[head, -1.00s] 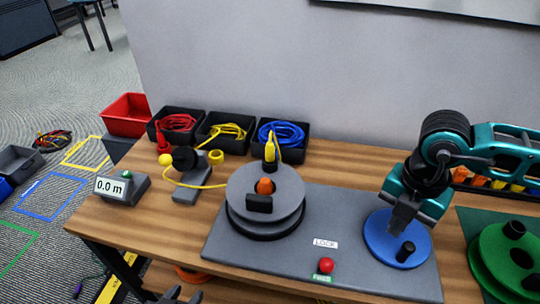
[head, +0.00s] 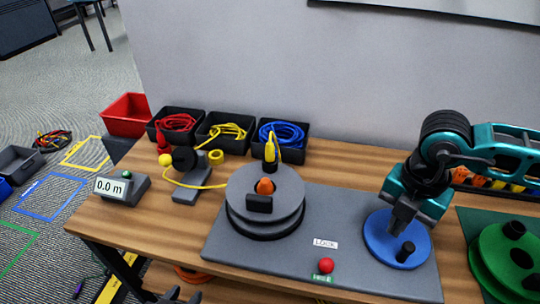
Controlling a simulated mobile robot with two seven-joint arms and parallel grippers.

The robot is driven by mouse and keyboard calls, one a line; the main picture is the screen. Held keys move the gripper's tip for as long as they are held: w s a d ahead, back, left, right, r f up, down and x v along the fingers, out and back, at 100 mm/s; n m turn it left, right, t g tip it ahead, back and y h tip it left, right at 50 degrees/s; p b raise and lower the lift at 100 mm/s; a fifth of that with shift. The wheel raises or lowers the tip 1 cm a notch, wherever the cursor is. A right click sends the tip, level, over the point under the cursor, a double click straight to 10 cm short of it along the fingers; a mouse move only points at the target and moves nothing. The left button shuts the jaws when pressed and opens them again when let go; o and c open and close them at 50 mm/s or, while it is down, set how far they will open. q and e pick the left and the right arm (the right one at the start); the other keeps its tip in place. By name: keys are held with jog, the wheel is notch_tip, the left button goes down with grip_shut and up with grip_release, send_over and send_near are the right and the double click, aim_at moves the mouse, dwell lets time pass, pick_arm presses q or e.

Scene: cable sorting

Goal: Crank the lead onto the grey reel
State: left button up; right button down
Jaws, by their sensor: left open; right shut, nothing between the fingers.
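The grey reel (head: 250,190) stands on a grey base plate (head: 225,243) near the middle of the table. It has an orange hub and a black block on top. The yellow lead (head: 207,186) runs from the left past a small guide stand (head: 190,190) to the reel. Its yellow plug (head: 270,148) stands upright at the reel's back. A blue crank disc (head: 380,240) with a black knob (head: 405,252) lies at the plate's right. My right gripper (head: 400,225) is shut and empty over the disc, behind the knob. My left gripper (head: 172,296) is open at the bottom edge, mostly cut off.
A meter (head: 121,188) reads 0.0 m. A red button (head: 326,265) sits at the plate's front, near a LOCK label (head: 325,244). Bins of red (head: 170,138), yellow (head: 202,143) and blue cables (head: 300,153) line the back. A green reel (head: 490,262) is at right.

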aim_at(383, 250)
dwell(0.3)
jog(key=shift+f+b, duration=2.65)
jog(key=shift+f, duration=0.3)
